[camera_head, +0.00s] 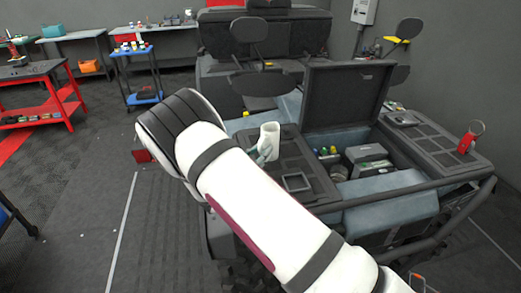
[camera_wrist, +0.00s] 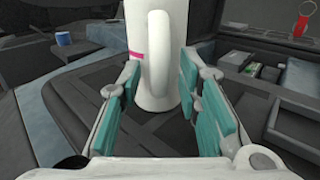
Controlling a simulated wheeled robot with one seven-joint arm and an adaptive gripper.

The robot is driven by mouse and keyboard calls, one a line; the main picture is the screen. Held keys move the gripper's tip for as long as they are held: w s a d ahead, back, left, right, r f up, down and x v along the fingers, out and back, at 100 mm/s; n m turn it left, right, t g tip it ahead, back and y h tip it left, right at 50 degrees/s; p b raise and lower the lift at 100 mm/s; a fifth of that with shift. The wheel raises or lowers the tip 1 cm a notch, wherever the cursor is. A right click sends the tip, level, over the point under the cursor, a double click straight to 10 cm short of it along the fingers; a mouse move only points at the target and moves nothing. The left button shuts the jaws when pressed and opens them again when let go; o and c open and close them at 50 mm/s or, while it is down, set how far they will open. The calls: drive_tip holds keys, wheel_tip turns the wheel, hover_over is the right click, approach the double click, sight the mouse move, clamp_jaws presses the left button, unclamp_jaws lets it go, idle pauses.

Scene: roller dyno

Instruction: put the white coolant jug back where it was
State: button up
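The white coolant jug (camera_head: 269,137) stands upright on the dark panel at the left of the vehicle's open bay. In the wrist view the jug (camera_wrist: 138,28) shows its handle facing me and a pink mark low on its left side. My gripper (camera_wrist: 160,85) is open, its teal-padded fingers on either side of the handle. Gaps show between the pads and the handle. The fingertips are close to the jug's body; I cannot tell whether they touch it. In the head view my gripper (camera_head: 262,153) is just in front of the jug, partly hidden by my arm.
A raised dark lid (camera_head: 345,95) stands behind the open bay, right of the jug. The bay holds a grey box (camera_head: 367,153) and several small bottles. A blue cup (camera_wrist: 63,38) is behind left. A dark tube frame (camera_head: 430,190) crosses the front.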

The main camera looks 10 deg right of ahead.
drive_tip(key=shift+r, duration=0.25)
drive_tip(key=b+v, duration=0.2)
drive_tip(key=v, duration=1)
drive_tip(key=s+d+r+m+g+y, duration=0.4)
drive_tip(key=s+d+r+m+g, duration=0.7)
drive_tip(key=s+d+r+m, duration=0.3)
drive_tip(key=s+r+m+t+y, duration=0.1)
drive_tip(key=s+r+m+y, duration=0.2)
drive_tip(key=s+m, duration=0.1)
drive_tip(key=s+a+r+m+t+y, duration=0.1)
drive_tip(key=s+r+m+t+y, duration=0.1)
drive_tip(key=s, duration=0.5)
drive_tip(key=s+a+r+m+t+y, duration=0.1)
drive_tip(key=s+r+m+y, duration=0.2)
drive_tip(key=s+m+y, duration=0.1)
drive_tip(key=shift+s+r+m+y, duration=0.3)
drive_tip(key=shift+s+r+m, duration=0.1)
drive_tip(key=shift+s+m, duration=0.6)
drive_tip(key=shift+w, duration=0.1)
